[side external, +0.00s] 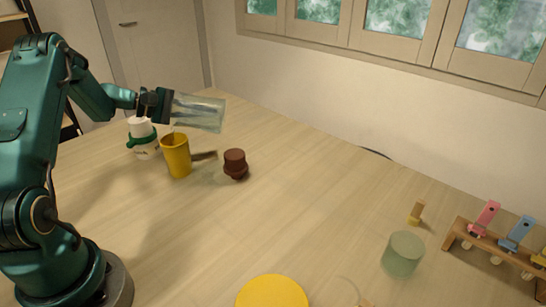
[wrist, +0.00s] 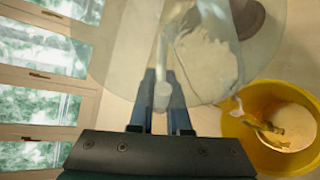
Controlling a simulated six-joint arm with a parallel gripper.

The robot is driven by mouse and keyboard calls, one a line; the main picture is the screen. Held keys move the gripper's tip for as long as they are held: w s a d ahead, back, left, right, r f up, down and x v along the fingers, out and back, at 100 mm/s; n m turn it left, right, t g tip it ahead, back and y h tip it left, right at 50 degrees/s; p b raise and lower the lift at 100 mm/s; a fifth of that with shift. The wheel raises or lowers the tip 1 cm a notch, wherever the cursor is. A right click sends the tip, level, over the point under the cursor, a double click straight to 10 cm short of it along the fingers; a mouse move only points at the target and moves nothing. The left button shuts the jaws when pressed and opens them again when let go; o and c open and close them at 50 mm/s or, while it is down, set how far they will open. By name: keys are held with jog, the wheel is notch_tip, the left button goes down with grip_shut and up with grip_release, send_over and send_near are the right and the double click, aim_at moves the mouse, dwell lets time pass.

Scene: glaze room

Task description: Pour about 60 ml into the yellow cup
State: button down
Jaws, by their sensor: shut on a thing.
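My gripper (side external: 178,107) is shut on a clear, see-through vessel (side external: 206,113). The vessel is tipped over to nearly lying on its side, above the table. The yellow cup (side external: 176,156) stands upright on the table below my gripper, apart from the vessel. In the wrist view the clear vessel (wrist: 262,48) spreads across the top, beyond my gripper (wrist: 162,78), with a pale mass inside it. The yellow cup (wrist: 234,127) is at lower right there. A glossy, stream-like shape shows over its mouth, with a pale round surface inside. The liquid level cannot be read.
A white container with a green band (side external: 143,139) stands behind the cup. A brown pot (side external: 235,164) is to its right. A yellow disc (side external: 272,292), a grey-green cylinder (side external: 402,255), a small wooden piece (side external: 416,213) and a wooden rack (side external: 491,247) are nearer. The middle table is clear.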

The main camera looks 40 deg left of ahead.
jog(key=g+y, duration=0.1)
jog(key=f+m+g+y, duration=0.1)
jog(key=g, duration=0.1)
jog(key=shift+f+y, duration=0.2)
jog(key=shift+y, duration=0.2)
jog(key=shift+s+a+f+g+y, duration=0.15)
jog(key=shift+g+y, duration=0.25)
jog(key=shift+g, duration=0.2)
jog(key=shift+m, duration=0.3)
dwell(1.1)
